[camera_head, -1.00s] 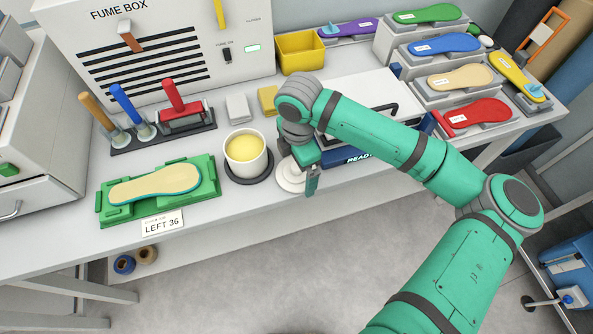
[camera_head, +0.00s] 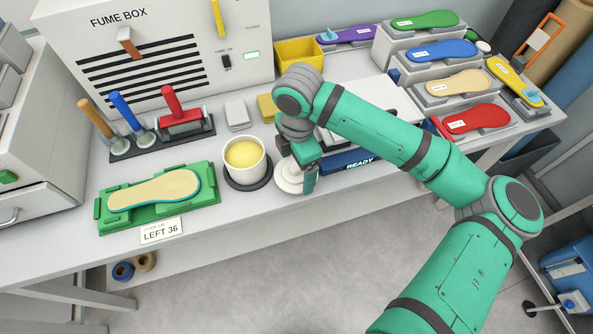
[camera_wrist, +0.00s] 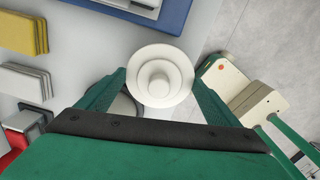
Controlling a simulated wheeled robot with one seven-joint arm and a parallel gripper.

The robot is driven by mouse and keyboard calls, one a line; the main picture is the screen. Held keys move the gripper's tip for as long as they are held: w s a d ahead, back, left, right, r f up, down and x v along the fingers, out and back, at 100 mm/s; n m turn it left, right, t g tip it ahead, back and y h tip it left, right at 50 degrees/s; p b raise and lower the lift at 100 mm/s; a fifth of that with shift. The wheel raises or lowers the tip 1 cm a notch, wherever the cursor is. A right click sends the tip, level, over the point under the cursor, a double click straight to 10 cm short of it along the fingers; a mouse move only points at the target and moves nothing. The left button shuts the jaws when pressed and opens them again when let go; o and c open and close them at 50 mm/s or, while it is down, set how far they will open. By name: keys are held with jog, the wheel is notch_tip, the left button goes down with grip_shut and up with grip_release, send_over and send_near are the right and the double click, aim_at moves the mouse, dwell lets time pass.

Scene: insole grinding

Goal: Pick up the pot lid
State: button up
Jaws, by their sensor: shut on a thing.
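The pot lid (camera_head: 287,177) is a white round disc at the table's front, just right of the pot. In the wrist view the lid (camera_wrist: 147,60) shows as stepped white rings with a central knob. My gripper (camera_head: 309,182) is at the lid's right side in the head view. In the wrist view my gripper (camera_wrist: 160,84) has a green finger on each side of the lid and is shut on it. The fingertips are partly hidden behind the lid. I cannot tell whether the lid is clear of the table. The white pot (camera_head: 244,175) is uncovered, with yellow contents.
The pot stands on a dark round pad (camera_head: 236,184). A green fixture (camera_head: 111,213) with an insole lies to the left. A tool rack (camera_head: 150,150) stands behind it. A blue-fronted unit marked READY (camera_head: 335,162) is close behind my gripper. The table's front edge is near.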

jog(key=s+r, duration=0.1)
jog(key=r, duration=0.1)
jog(key=s+r, duration=0.1)
jog(key=s, duration=0.1)
jog(key=s+r, duration=0.1)
jog(key=r, duration=0.1)
jog(key=shift+s+d+r, duration=0.3)
jog(key=s+r, duration=0.4)
jog(key=s, duration=0.5)
jog(key=shift+d, duration=0.45)
